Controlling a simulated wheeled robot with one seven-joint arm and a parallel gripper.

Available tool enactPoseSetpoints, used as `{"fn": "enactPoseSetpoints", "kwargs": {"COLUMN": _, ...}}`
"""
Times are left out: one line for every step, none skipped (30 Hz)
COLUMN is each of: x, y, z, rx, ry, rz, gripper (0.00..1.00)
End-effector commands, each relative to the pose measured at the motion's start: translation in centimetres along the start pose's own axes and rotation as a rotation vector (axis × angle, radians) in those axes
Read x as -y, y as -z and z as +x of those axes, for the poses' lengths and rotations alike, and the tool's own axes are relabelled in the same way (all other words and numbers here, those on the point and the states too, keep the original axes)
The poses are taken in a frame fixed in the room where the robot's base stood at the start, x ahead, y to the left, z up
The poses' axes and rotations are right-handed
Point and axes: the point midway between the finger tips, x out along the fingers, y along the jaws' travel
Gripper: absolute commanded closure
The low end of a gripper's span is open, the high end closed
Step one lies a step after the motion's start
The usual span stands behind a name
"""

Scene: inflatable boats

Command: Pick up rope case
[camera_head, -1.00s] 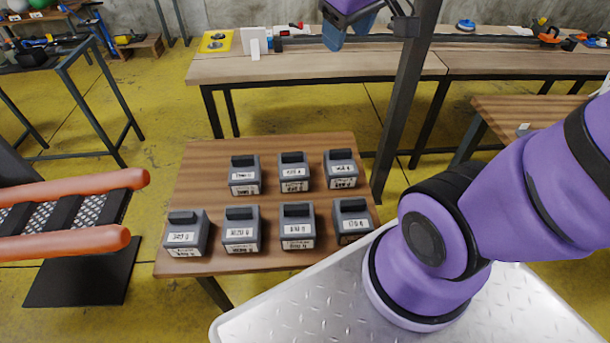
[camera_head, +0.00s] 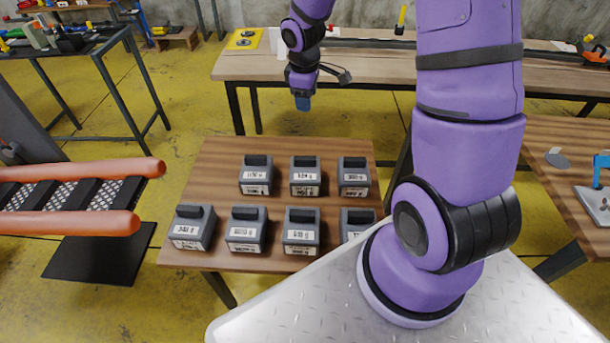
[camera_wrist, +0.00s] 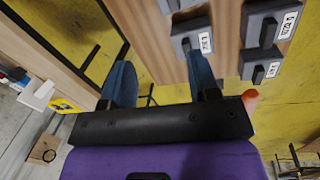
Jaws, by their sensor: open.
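Several dark grey cases with white labels stand in two rows on a small wooden table (camera_head: 215,160). The back row has a left case (camera_head: 256,176), a middle case (camera_head: 305,177) and a right case (camera_head: 354,179). The front row includes cases at the left (camera_head: 194,228) and middle (camera_head: 302,232); my arm partly hides its right end. I cannot read which label says rope. My gripper (camera_head: 303,102) is open and empty, pointing down beyond the table's far edge. In the wrist view, the open fingers (camera_wrist: 161,82) have cases (camera_wrist: 191,38) ahead of them, apart.
A long workbench (camera_head: 350,68) stands behind my gripper. Orange-red tubes (camera_head: 75,224) of an inflatable boat lie left of the small table. Another wooden table (camera_head: 555,180) with a blue-handled tool is at the right. Yellow floor separates the tables.

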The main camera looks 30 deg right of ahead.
Motion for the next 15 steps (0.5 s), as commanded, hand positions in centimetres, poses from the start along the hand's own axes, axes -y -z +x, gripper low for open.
{"fn": "enactPoseSetpoints", "kwargs": {"x": 0.0, "y": 0.1, "z": 1.9, "rx": 0.006, "ry": 0.022, "rz": -0.025, "gripper": 0.45}}
{"fn": "enactPoseSetpoints", "kwargs": {"x": -0.1, "y": 0.2, "z": 2.9, "rx": 0.005, "ry": 0.031, "rz": -0.043, "gripper": 0.45}}
{"fn": "enactPoseSetpoints", "kwargs": {"x": -0.1, "y": 0.3, "z": 4.2, "rx": 0.004, "ry": 0.044, "rz": -0.066, "gripper": 0.45}}
{"fn": "enactPoseSetpoints", "kwargs": {"x": -0.1, "y": 0.4, "z": 5.2, "rx": 0.003, "ry": 0.053, "rz": -0.082, "gripper": 0.45}}
{"fn": "enactPoseSetpoints", "kwargs": {"x": -0.1, "y": 0.5, "z": 6.2, "rx": 0.001, "ry": 0.062, "rz": -0.098, "gripper": 0.45}}
{"fn": "enactPoseSetpoints", "kwargs": {"x": 0.0, "y": 0.6, "z": 7.4, "rx": -0.001, "ry": 0.074, "rz": -0.119, "gripper": 0.45}}
{"fn": "enactPoseSetpoints", "kwargs": {"x": 0.1, "y": 0.6, "z": 8.2, "rx": -0.002, "ry": 0.083, "rz": -0.132, "gripper": 0.45}}
{"fn": "enactPoseSetpoints", "kwargs": {"x": 0.1, "y": 0.7, "z": 9.0, "rx": -0.005, "ry": 0.090, "rz": -0.145, "gripper": 0.45}}
{"fn": "enactPoseSetpoints", "kwargs": {"x": 0.2, "y": 0.7, "z": 10.0, "rx": -0.009, "ry": 0.100, "rz": -0.163, "gripper": 0.45}}
{"fn": "enactPoseSetpoints", "kwargs": {"x": 0.3, "y": 0.7, "z": 10.7, "rx": -0.010, "ry": 0.107, "rz": -0.174, "gripper": 0.45}}
{"fn": "enactPoseSetpoints", "kwargs": {"x": 0.4, "y": 0.8, "z": 11.3, "rx": -0.013, "ry": 0.113, "rz": -0.183, "gripper": 0.45}}
{"fn": "enactPoseSetpoints", "kwargs": {"x": 0.5, "y": 0.8, "z": 12.0, "rx": -0.016, "ry": 0.120, "rz": -0.194, "gripper": 0.45}}
{"fn": "enactPoseSetpoints", "kwargs": {"x": 0.6, "y": 0.8, "z": 12.4, "rx": -0.019, "ry": 0.124, "rz": -0.202, "gripper": 0.45}}
{"fn": "enactPoseSetpoints", "kwargs": {"x": 0.6, "y": 0.8, "z": 12.8, "rx": -0.020, "ry": 0.128, "rz": -0.208, "gripper": 0.45}}
{"fn": "enactPoseSetpoints", "kwargs": {"x": 0.7, "y": 0.8, "z": 13.2, "rx": -0.022, "ry": 0.132, "rz": -0.215, "gripper": 0.45}}
